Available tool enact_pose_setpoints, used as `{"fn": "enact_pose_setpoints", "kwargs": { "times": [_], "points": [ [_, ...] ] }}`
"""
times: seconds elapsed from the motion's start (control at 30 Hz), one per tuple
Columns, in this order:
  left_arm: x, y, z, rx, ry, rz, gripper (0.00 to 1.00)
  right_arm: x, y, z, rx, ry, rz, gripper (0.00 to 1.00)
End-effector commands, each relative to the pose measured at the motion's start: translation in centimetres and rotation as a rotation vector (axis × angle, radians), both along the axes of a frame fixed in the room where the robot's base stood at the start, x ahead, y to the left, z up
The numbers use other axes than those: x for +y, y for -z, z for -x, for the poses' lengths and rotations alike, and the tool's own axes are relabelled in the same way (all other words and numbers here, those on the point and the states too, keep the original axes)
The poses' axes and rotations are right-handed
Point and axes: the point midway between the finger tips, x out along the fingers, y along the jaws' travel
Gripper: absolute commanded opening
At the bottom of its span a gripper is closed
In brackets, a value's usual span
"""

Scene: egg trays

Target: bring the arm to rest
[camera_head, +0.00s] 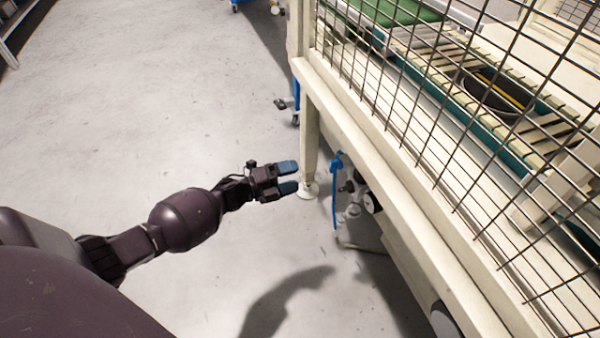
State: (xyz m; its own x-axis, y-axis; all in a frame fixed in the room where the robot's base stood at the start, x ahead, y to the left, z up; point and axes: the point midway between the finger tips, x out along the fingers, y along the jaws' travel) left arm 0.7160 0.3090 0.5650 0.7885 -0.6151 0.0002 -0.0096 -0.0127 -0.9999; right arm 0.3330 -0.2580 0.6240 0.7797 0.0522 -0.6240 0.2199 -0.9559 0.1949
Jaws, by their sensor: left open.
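My left arm comes in from the lower left of the head view and reaches toward the middle. Its left gripper (288,178) is open and empty, with its two blue-tipped fingers apart. In the picture it lies just left of the machine's leg and its round foot (308,190); I cannot tell how far apart they are in depth. My right gripper is not in view. No egg tray can be made out.
A cream machine frame (425,215) with a wire mesh guard (460,110) fills the right side. A blue-handled valve and gauge (371,202) sit under it. Bare concrete floor (150,90) lies open to the left. A shelf edge (18,30) shows at top left.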

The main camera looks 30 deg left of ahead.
Motion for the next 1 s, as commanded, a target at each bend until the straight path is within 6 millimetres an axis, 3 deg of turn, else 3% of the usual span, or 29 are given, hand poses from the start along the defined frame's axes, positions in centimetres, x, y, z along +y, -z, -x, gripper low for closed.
{"fn": "enact_pose_setpoints", "kwargs": {
  "times": [0.37, 0.67, 0.87, 1.0],
  "points": [
    [0.2, 0.1, 0.2, 0.001, 0.0, -0.001, 0.74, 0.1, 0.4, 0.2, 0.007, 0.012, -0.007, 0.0],
    [0.1, -0.3, 0.5, 0.008, -0.009, 0.01, 0.74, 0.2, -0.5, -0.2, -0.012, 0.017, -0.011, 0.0],
    [-0.3, -2.7, 3.7, 0.083, -0.103, 0.115, 0.74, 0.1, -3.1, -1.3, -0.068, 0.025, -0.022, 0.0],
    [-0.6, -4.8, 7.5, 0.183, -0.21, 0.243, 0.74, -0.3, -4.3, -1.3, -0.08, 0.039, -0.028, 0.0]
  ]
}}
